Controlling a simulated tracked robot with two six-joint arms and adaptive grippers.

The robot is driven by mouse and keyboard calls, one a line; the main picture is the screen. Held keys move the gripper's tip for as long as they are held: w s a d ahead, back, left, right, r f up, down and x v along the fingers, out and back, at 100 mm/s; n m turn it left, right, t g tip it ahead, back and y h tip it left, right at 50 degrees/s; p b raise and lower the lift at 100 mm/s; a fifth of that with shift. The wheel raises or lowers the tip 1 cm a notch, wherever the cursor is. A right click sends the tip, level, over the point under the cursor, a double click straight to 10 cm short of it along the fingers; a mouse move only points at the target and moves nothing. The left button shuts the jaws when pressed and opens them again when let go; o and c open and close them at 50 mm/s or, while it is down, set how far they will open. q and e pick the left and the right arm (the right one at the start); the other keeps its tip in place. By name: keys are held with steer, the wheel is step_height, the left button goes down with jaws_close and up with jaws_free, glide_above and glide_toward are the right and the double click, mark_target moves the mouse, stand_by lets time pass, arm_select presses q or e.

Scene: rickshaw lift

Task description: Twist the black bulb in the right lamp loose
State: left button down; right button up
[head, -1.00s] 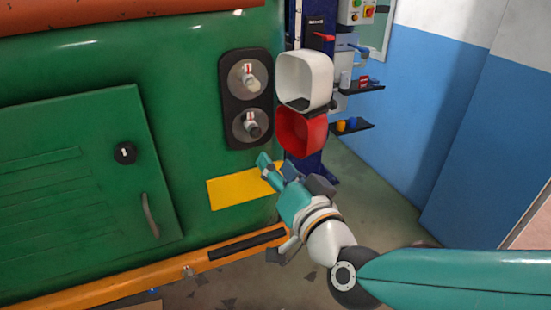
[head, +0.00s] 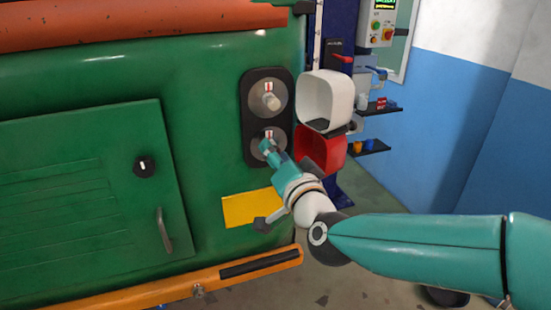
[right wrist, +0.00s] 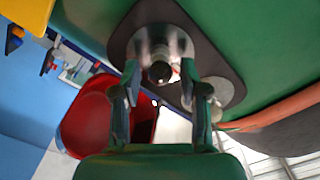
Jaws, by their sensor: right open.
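The right lamp's black backing plate (head: 250,117) is on the green rear body, with two round silver sockets. The upper one holds a pale bulb (head: 270,101). My right gripper (right wrist: 159,72) is open there, one finger on either side of the bulb with a small gap. My left gripper is not in view.
A white lamp cover (head: 317,98) and a red one (head: 318,145) hang open just right of the lamp, close to my right arm. A yellow plate (head: 250,208) is below. An orange bumper (head: 140,292) runs along the bottom. Shelves (head: 372,146) stand behind.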

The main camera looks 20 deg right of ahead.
steer(key=shift+s+m+b, duration=0.1)
steer(key=shift+m+b, duration=3.1)
steer(key=shift+m, duration=1.3)
steer(key=c, duration=0.7)
